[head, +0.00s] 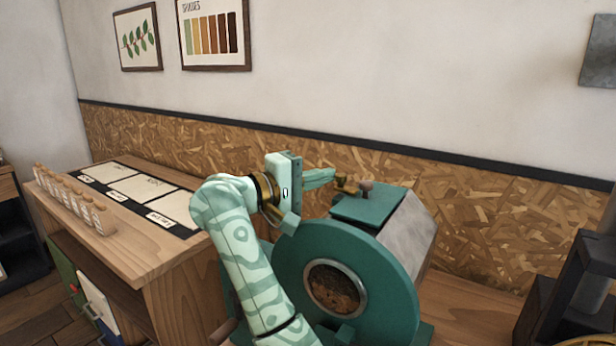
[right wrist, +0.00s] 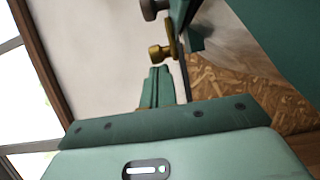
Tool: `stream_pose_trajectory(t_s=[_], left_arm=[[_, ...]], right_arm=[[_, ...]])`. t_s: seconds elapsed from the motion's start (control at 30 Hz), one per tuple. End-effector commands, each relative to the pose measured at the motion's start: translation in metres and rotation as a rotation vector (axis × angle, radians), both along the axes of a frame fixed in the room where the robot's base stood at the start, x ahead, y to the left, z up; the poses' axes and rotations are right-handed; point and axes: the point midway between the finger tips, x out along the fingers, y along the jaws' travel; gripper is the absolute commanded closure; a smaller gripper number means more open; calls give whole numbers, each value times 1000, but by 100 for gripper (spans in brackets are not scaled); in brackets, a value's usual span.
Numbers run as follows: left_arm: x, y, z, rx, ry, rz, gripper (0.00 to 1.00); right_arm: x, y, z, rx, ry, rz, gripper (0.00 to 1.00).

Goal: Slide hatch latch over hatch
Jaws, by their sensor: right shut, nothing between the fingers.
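The hatch (head: 370,207) is a flat green plate on top of the green roaster, with a brown knob (head: 366,187) on it. The brass hatch latch (head: 347,184) is at the hatch's left back edge. It shows in the right wrist view as a brass piece with a round knob (right wrist: 160,52). My right gripper (head: 334,174) is shut and empty, its green fingertips just left of the latch. In the right wrist view its fingers (right wrist: 158,86) point at the brass knob with a small gap that is hard to judge. My left gripper is out of view.
A dark stand (head: 580,285) is at right. A chipboard-clad wall is behind.

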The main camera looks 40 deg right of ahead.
Motion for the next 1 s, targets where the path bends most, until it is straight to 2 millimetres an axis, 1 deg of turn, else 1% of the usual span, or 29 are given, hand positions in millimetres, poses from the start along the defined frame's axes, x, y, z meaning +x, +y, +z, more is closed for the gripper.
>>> stream_pose_trajectory(t_s=[0.13,0.27,0.37,0.6,0.7,0.83,0.9,1.0], left_arm=[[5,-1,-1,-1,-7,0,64],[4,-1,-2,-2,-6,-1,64],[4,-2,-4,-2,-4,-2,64],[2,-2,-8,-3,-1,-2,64],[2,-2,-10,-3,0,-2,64],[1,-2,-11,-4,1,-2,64],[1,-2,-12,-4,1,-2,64],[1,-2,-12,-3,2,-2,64]], right_arm=[[1,5,0,0,0,1,100],[4,23,-1,3,1,3,100],[7,46,-1,3,2,5,100],[15,105,-1,1,3,4,100],[17,126,-1,2,2,3,100],[20,146,0,0,3,2,100],[21,154,0,0,3,1,100],[21,160,0,0,2,1,100]])
